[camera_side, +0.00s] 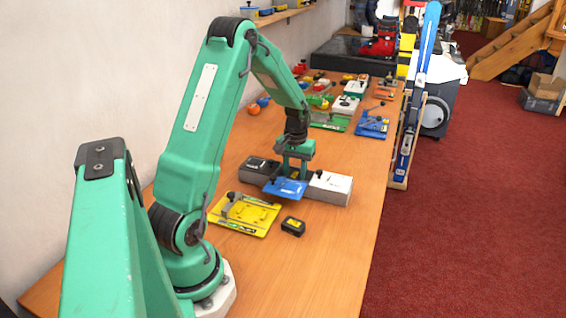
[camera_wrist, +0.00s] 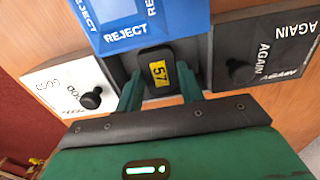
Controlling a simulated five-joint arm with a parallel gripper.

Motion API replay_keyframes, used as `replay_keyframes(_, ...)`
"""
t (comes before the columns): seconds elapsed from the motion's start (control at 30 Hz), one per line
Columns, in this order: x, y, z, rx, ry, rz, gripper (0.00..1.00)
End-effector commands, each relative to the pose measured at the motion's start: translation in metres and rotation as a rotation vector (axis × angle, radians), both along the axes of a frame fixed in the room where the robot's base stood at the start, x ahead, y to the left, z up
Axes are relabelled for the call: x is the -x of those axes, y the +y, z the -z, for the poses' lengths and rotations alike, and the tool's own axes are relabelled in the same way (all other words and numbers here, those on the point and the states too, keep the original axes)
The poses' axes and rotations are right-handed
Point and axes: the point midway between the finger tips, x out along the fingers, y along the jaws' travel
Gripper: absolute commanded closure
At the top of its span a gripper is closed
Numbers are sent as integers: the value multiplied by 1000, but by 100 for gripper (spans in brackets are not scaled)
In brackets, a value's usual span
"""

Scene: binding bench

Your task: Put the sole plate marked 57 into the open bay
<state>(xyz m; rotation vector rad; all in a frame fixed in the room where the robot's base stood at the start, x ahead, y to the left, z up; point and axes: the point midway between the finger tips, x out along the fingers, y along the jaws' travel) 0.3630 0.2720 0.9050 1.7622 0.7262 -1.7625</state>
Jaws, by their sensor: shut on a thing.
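The dark sole plate with a yellow label reading 57 (camera_wrist: 157,71) is between my gripper's two green fingers (camera_wrist: 160,88) in the wrist view. My gripper (camera_side: 291,172) is shut on it, over the middle of a grey three-bay box (camera_side: 327,197). The middle bay is open, its blue lid marked REJECT (camera_wrist: 128,22) swung aside; the lid (camera_side: 286,188) also shows in the side view. The white lid marked GOOD (camera_wrist: 82,82) and the black lid marked AGAIN (camera_wrist: 262,48) are shut. I cannot tell how far the plate is inside the bay.
A yellow board with parts (camera_side: 245,214) and a small black block with a yellow label (camera_side: 293,227) lie on the wooden bench (camera_side: 330,245) nearer my base. Boards and small parts crowd the far end. Skis (camera_side: 417,80) stand along the right edge.

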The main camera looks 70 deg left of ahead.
Motion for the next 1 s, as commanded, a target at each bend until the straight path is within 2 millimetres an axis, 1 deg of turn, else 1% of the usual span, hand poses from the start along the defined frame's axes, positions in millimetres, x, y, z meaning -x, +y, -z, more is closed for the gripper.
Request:
replay_keyframes(0.57,0,0,1,0,0,0,79)
replay_keyframes(1.0,0,0,8,1,1,0,79)
